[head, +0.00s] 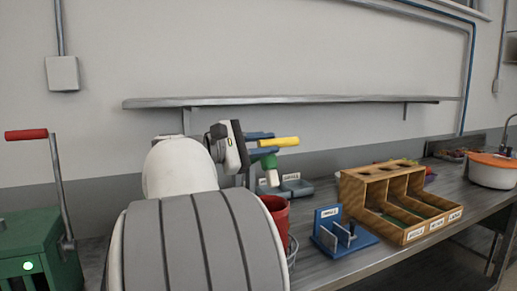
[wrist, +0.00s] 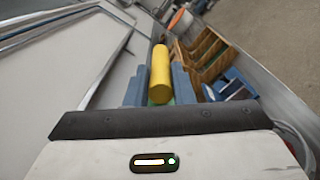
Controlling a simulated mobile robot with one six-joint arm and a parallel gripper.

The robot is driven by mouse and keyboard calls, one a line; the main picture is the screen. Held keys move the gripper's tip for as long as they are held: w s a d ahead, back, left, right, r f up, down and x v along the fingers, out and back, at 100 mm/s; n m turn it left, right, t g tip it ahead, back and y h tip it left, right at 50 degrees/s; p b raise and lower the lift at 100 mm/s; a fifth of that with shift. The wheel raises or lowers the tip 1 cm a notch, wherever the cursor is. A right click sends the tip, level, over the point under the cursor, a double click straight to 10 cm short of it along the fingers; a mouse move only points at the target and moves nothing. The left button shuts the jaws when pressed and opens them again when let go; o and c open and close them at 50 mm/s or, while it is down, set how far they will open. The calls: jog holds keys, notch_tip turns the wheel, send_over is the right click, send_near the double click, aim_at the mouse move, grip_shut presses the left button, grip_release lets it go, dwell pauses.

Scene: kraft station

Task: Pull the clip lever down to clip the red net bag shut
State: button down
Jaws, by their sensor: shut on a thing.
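My gripper (head: 268,144) is shut on a yellow cylindrical handle (head: 280,141), which lies nearly level between its blue fingers. A green part with a paler tip (head: 269,166) hangs below it. The wrist view also shows the yellow handle (wrist: 161,75) between the fingers (wrist: 160,88), with a little green beneath. A lever with a red grip (head: 26,134) stands upright on a green box (head: 38,245) at the far left, apart from my gripper. I cannot tell which is the clip lever. A red container (head: 275,209) stands below my gripper, partly hidden by my arm; no net bag is clearly seen.
Grey-blue labelled items (head: 294,188) lie behind. An orange-lidded pot (head: 494,170) is at the far right. A shelf (head: 300,100) runs along the wall.

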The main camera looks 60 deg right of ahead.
notch_tip(320, 180, down, 13)
jog(key=s+a+m+b, duration=0.1)
jog(key=m+b, duration=0.3)
jog(key=b, duration=0.8)
jog(key=shift+s+a, duration=0.3)
jog(key=shift+s, duration=0.6)
jog(key=shift+f, duration=0.2)
jog(key=c, duration=1.3)
grip_release()
jog(key=shift+d, duration=0.1)
jog(key=shift+r, duration=0.1)
jog(key=p+v, duration=0.1)
jog(key=v, duration=0.7)
jog(key=shift+d, duration=0.1)
